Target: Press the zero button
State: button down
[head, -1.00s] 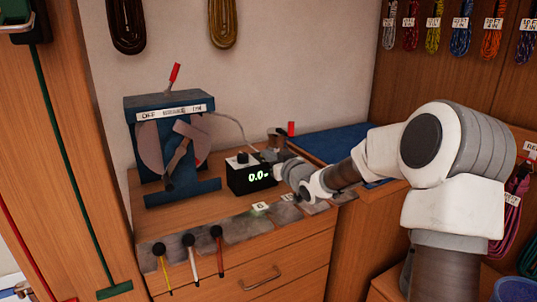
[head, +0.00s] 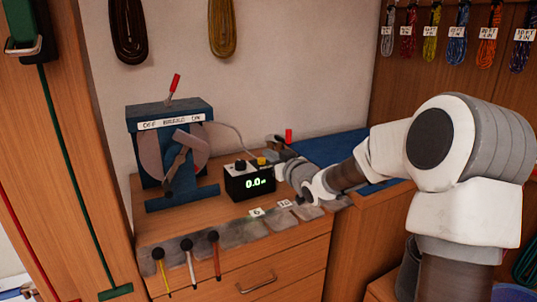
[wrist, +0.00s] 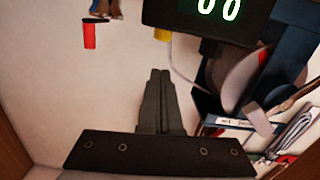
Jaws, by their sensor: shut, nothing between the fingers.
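A black box (head: 249,184) with a lit green display stands on the wooden counter, right of the blue winding machine. Its display reads zeros. On its top are a black knob (head: 240,164) and a yellow button (head: 262,161); I can read no label on either. My gripper (head: 275,143) is above and just behind the box's right side. In the wrist view, my gripper (wrist: 160,74) is shut and empty. There the box (wrist: 200,20) hangs upside down at the top, with the yellow button (wrist: 163,34) just beyond the fingertips and apart from them.
The blue winding machine (head: 168,112) with a red lever stands left of the box. A blue mat (head: 325,147) lies to the right. A red object (head: 289,135) stands behind my gripper. Metal plates labelled 6 and 12 line the counter's front edge; coiled lines hang on the walls.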

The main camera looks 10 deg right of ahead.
jog(key=p+v, duration=0.1)
jog(key=v, duration=0.6)
jog(key=shift+s, duration=0.15)
